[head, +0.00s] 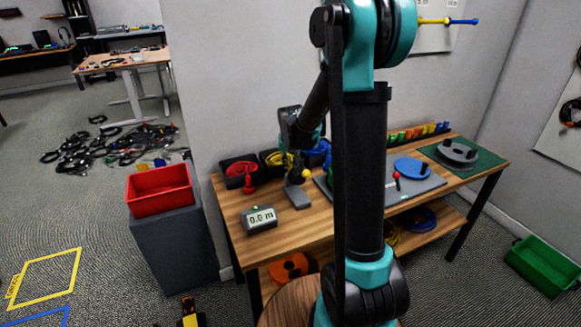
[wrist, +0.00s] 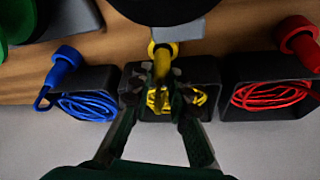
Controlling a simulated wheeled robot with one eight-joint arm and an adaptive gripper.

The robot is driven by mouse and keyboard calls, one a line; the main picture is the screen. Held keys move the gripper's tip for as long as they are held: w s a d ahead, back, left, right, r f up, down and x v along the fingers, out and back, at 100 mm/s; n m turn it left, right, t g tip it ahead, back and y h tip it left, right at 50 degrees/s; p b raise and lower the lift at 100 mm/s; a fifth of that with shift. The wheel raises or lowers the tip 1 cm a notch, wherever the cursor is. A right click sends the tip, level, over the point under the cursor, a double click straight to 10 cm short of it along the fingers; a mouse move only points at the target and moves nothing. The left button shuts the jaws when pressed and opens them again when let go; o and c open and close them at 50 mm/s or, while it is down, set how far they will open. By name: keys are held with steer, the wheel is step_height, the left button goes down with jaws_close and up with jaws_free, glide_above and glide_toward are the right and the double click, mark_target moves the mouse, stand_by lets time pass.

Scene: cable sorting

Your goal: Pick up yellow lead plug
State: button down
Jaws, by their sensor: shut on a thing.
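The yellow lead plug (wrist: 163,62) is between the fingertips of my gripper (wrist: 160,88) in the wrist view. My gripper is shut on it, and the fingers hide part of its sides. In the head view my gripper (head: 296,170) reaches down over the back left of the wooden workbench, with a yellow knob (head: 306,173) beside it. A black bin (wrist: 205,70) with a coiled yellow lead (wrist: 200,97) lies behind the fingers in the wrist view. Whether the plug is clear of its surroundings I cannot tell.
A bin with a blue lead (wrist: 88,106) and blue plug (wrist: 66,56) is left, a bin with a red lead (wrist: 270,95) and red plug (wrist: 298,40) right. A meter reading 0.0 m (head: 262,217) stands on the workbench (head: 232,208). A red bin (head: 160,190) stands left.

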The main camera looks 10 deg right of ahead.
mark_target(291, 165)
step_height(291, 165, up, 20)
steer(key=shift+f, duration=0.15)
stand_by(0.3)
steer(key=shift+d, duration=0.1)
stand_by(0.4)
